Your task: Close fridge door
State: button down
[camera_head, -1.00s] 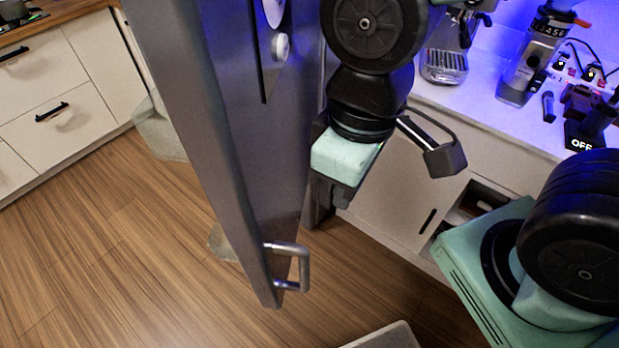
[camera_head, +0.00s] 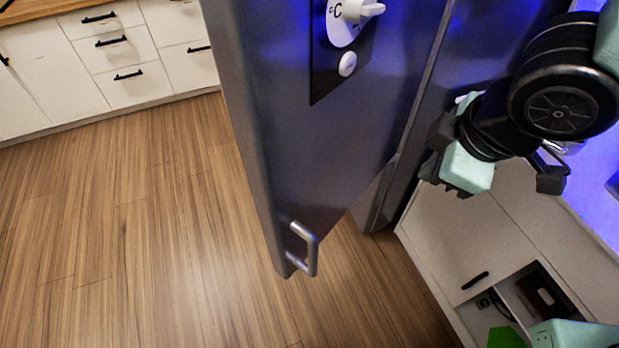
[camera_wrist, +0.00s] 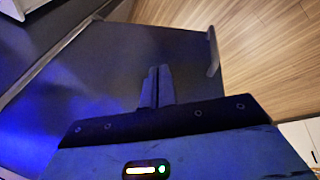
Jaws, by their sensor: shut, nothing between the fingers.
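The grey fridge door (camera_head: 330,150) stands in the middle of the head view, with its thick left edge showing. It has a metal handle (camera_head: 304,250) near its lower left corner and a dial panel near the top. How far it stands open I cannot tell. My gripper (camera_head: 432,160) is right of the door's face, near the upright seam at its right. In the wrist view my gripper (camera_wrist: 156,86) has its fingers together, empty, over a dark panel. The handle (camera_wrist: 213,52) is to their right, apart from them. Contact with the panel is unclear.
White drawers (camera_head: 125,65) line the wall at the upper left. Wood floor (camera_head: 130,230) is clear in front of them. A white cabinet (camera_head: 465,235) with open compartments stands at the lower right, below my arm.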

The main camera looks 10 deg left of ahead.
jog(key=w+a+r+n+y+p, duration=0.1)
jog(key=a+r+n+y+p, duration=0.1)
jog(key=a+n+y+p, duration=0.25)
jog(key=n+g+y+p, duration=0.1)
jog(key=n+g+p, duration=0.3)
jog(key=n, duration=0.5)
send_near(283, 203)
jog(key=b+x, duration=0.1)
jog(key=x, duration=0.3)
jog(key=shift+w+a+f+g, duration=0.2)
jog(key=shift+f+g, duration=0.15)
jog(key=shift+g, duration=0.05)
